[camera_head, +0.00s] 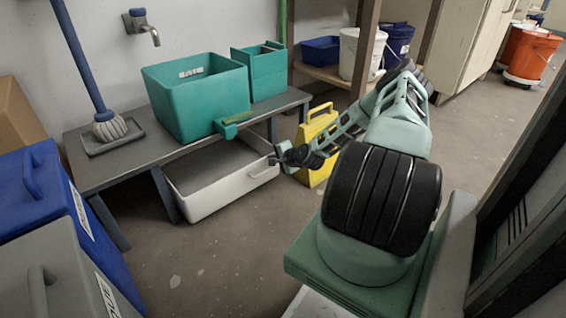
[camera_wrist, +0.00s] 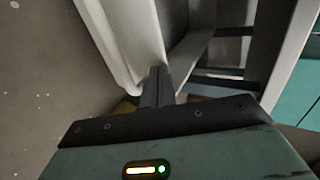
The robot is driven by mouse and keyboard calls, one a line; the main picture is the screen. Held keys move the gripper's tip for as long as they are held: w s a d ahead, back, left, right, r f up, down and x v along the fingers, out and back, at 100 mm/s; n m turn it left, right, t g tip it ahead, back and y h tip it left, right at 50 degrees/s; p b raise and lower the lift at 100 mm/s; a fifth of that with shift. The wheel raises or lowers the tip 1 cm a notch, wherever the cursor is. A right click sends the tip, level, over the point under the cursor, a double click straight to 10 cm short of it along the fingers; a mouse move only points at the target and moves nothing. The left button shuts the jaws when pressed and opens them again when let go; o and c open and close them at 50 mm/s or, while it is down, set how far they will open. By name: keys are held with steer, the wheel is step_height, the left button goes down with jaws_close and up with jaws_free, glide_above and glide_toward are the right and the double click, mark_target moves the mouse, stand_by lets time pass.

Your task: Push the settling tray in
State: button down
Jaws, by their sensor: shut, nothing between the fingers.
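The settling tray (camera_head: 215,199) is a long, pale, open box with a grey inside. My gripper (camera_head: 272,160) is at the tray's right end, close to the rim, with the fingers shut and empty. In the wrist view the closed fingers (camera_wrist: 158,78) overlap the tray's edge; I cannot tell whether they touch it.
A grey bench (camera_head: 120,160) stands over the tray, bearing two teal bins (camera_head: 195,98) and a mop in a shallow dish. A yellow caddy (camera_head: 318,140) stands just behind my gripper. Blue and grey bins (camera_head: 45,210) are at the left. The floor in front is clear.

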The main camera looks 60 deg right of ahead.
steer(key=w+d, duration=0.1)
steer(key=w, duration=0.6)
steer(key=shift+d, duration=0.35)
steer(key=shift+w+a+r+b, duration=0.1)
steer(key=shift+w+r+b, duration=0.05)
steer(key=shift+b, duration=0.15)
